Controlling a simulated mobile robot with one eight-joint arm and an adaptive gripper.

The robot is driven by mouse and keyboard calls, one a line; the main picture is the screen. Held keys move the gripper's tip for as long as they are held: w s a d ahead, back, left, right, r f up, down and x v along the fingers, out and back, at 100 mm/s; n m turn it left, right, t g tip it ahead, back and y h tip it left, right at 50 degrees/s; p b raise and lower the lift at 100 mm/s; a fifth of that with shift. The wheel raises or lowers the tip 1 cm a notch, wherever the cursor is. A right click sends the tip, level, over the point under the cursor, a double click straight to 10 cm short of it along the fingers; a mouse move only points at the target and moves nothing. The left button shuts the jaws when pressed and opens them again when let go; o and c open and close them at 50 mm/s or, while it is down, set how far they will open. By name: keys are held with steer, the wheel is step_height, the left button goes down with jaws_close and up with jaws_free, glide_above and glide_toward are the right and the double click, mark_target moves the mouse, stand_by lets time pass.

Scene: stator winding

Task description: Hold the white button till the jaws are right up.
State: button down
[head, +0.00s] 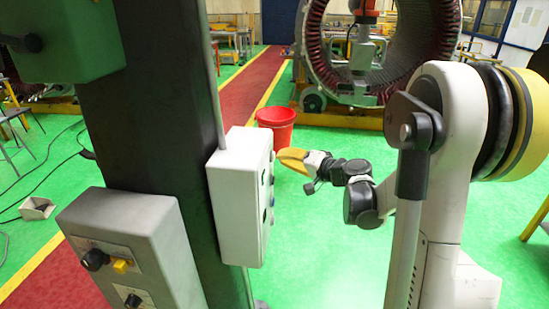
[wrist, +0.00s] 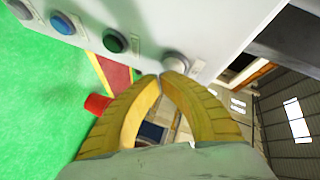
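The white button (wrist: 175,63) is on the face of the pale control box (head: 238,195), at the end of a button row in the wrist view. My gripper (head: 284,158) has yellow fingers with the tips together and nothing visible between them. In the wrist view the fingertips (wrist: 161,78) are right at the white button's edge; I cannot tell whether they press it. In the head view the button face is turned away and the button is hidden. A grey device with an orange top (head: 366,50) hangs in front of the stator ring (head: 312,45); I cannot make out which parts are the jaws.
A green button (wrist: 115,42), a blue button (wrist: 63,23) and a grey one (wrist: 19,9) share the box face. A dark column (head: 165,110) carries the box. A second grey box (head: 135,240) stands at lower left. A red bucket (head: 276,120) is on the green floor behind my gripper.

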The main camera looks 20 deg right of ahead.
steer(key=shift+w+a, duration=0.25)
steer(key=shift+a, duration=0.1)
stand_by(4.3)
steer(key=shift+s+d, duration=0.1)
steer(key=shift+d, duration=0.05)
stand_by(1.4)
steer(key=shift+s+d+b, duration=0.3)
steer(key=shift+s+d, duration=0.05)
steer(key=shift+d, duration=0.2)
steer(key=shift+s+d+b, duration=0.15)
steer(key=shift+s+d, duration=0.6)
steer(key=shift+d, duration=0.3)
steer(key=shift+s+d+b, duration=0.15)
steer(key=shift+s+d, duration=0.55)
steer(key=shift+d, duration=0.35)
